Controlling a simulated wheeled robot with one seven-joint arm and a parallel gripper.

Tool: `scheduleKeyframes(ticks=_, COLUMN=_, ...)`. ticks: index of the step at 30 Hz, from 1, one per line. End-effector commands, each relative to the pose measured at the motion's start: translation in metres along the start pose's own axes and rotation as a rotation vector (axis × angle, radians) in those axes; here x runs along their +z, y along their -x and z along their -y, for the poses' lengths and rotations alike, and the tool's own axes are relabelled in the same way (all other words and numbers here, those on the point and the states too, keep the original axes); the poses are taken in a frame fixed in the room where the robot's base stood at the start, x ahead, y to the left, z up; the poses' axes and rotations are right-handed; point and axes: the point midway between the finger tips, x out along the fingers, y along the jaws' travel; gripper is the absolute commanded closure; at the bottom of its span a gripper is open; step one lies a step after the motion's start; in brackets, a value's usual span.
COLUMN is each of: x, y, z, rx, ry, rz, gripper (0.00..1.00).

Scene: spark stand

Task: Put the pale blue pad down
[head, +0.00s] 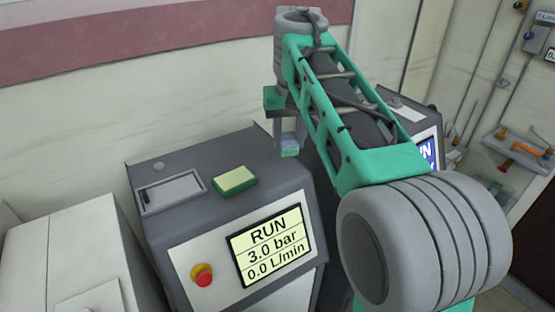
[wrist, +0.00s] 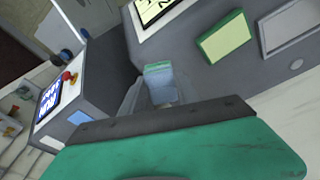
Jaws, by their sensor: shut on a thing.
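My gripper (head: 289,145) is shut on the pale blue pad (head: 290,152), a small block with a green edge. In the head view the pad shows at the lower end of the fingers, near the back right edge of the nearer grey machine's top. In the wrist view the pad (wrist: 159,84) is between the fingers, with its green edge at the far end. It appears against the grey machine's side and top edge. I cannot tell how high it is above any surface. The fingers partly hide it in the head view.
A yellow pad with green sides (head: 234,180) lies on the grey machine's top (head: 203,211), beside a framed recessed panel (head: 171,192). The machine's front has a RUN screen (head: 271,245) and a red button (head: 202,275). A second machine (wrist: 92,90) stands close by.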

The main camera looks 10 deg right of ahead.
Motion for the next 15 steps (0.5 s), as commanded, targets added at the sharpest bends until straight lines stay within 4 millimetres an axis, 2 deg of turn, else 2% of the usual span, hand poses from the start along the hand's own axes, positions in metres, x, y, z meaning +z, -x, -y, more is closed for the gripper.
scheduleKeyframes(ticks=1, x=-0.004, y=-0.022, z=0.006, rx=0.000, ry=0.001, rz=0.002, gripper=1.00)
scheduleKeyframes(ticks=2, x=-0.006, y=-0.027, z=0.009, rx=0.000, ry=0.001, rz=0.002, gripper=1.00)
scheduleKeyframes(ticks=7, x=-0.016, y=-0.044, z=0.019, rx=0.000, ry=0.001, rz=0.000, gripper=1.00)
scheduleKeyframes(ticks=11, x=-0.015, y=-0.070, z=0.021, rx=0.000, ry=-0.001, rz=0.001, gripper=1.00)
scheduleKeyframes(ticks=15, x=-0.015, y=-0.077, z=0.021, rx=0.000, ry=-0.003, rz=-0.001, gripper=1.00)
